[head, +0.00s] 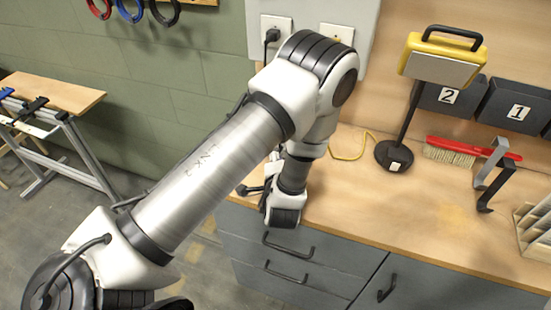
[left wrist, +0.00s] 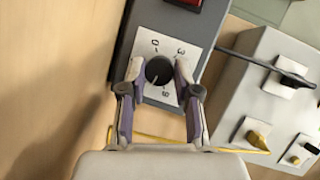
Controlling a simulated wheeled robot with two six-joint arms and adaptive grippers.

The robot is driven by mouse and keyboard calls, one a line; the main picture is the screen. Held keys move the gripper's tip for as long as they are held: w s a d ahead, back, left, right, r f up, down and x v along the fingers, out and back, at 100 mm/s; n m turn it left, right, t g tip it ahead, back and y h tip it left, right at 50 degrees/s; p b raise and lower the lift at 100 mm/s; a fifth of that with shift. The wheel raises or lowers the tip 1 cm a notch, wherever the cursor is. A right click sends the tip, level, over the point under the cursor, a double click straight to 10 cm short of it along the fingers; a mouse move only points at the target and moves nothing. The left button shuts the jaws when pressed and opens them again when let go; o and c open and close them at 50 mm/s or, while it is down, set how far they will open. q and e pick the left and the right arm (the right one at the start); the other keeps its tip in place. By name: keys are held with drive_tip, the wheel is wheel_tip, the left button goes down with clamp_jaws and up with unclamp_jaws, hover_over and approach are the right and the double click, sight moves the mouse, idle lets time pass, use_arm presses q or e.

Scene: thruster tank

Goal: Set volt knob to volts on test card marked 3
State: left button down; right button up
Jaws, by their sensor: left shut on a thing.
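A round black knob (left wrist: 158,70) sits on a white dial plate (left wrist: 172,99) on a grey box (left wrist: 144,38) in the left wrist view. Digits around the plate include a 0 at upper left and a 3 at upper right; the lower one is hard to read. A pale mark on the knob seems to point to the lower left. My left gripper (left wrist: 158,73) has a finger on each side of the knob and is shut on it. In the head view my arm hides the knob. No card marked 3 shows. My right gripper is out of view.
Dark bins marked 2 (head: 449,95) and 1 (head: 518,112) stand at the bench's back right. Nearby are a yellow lamp (head: 442,62), a red brush (head: 470,150) and a grey-and-black bracket (head: 497,172). A second grey box (left wrist: 270,85) with a yellow knob stands to the right.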

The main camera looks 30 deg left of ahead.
use_arm(q)
drive_tip(key=shift+w+f+m+t+y+b, duration=0.15)
drive_tip(key=shift+m+t+y+b, duration=0.15)
drive_tip(key=shift+m+y+b, duration=0.5)
drive_tip(key=shift+m+b, duration=0.4)
drive_tip(key=shift+m, duration=0.3)
drive_tip(key=shift+r, duration=0.2)
drive_tip(key=c, duration=0.8)
unclamp_jaws()
drive_tip(key=shift+c, duration=0.2)
drive_tip(key=shift+a+f, duration=0.1)
drive_tip(key=shift+f, duration=0.05)
